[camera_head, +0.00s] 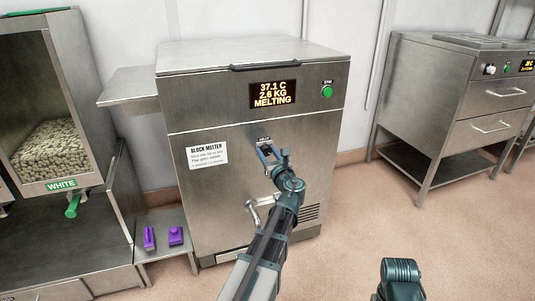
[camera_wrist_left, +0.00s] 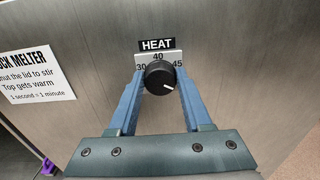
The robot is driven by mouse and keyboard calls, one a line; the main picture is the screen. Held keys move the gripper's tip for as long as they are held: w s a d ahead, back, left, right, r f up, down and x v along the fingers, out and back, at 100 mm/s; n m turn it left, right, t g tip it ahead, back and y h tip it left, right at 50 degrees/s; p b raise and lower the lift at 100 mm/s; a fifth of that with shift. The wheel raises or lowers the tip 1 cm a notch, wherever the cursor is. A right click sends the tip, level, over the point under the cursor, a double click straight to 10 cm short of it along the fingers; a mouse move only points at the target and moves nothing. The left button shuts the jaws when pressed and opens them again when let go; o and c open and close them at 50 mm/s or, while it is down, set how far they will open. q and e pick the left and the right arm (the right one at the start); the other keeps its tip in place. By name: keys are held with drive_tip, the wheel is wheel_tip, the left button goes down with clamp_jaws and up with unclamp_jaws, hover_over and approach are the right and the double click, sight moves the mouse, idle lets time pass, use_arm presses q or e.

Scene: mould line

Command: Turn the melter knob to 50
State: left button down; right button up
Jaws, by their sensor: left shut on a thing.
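The melter (camera_head: 255,205) is a steel cabinet; its display (camera_head: 273,94) reads 37.1 C, 2.6 KG, MELTING. The black heat knob (camera_wrist_left: 159,75) sits under a HEAT label (camera_wrist_left: 157,44) in the left wrist view. Its white mark points right and slightly down. The scale plate shows 30, 40 and 45; the lower part is hidden by the knob and fingers. My left gripper (camera_head: 268,152) is at the melter's front, its two blue fingers shut on the knob's sides. In the head view it hides the knob. My right gripper is out of view; part of my right arm shows at lower right.
A green button (camera_head: 327,91) is right of the display. A drain tap with a lever (camera_head: 254,212) is below the knob, close to my left arm. Purple pieces (camera_head: 149,238) lie on a low shelf at left. A steel drawer unit (camera_head: 455,100) stands at right.

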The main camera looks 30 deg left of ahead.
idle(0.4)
use_arm(q)
drive_tip(key=shift+c, duration=1.7)
unclamp_jaws()
drive_tip(key=v, duration=1.3)
drive_tip(key=shift+s+d, duration=0.25)
drive_tip(key=shift+s, duration=0.05)
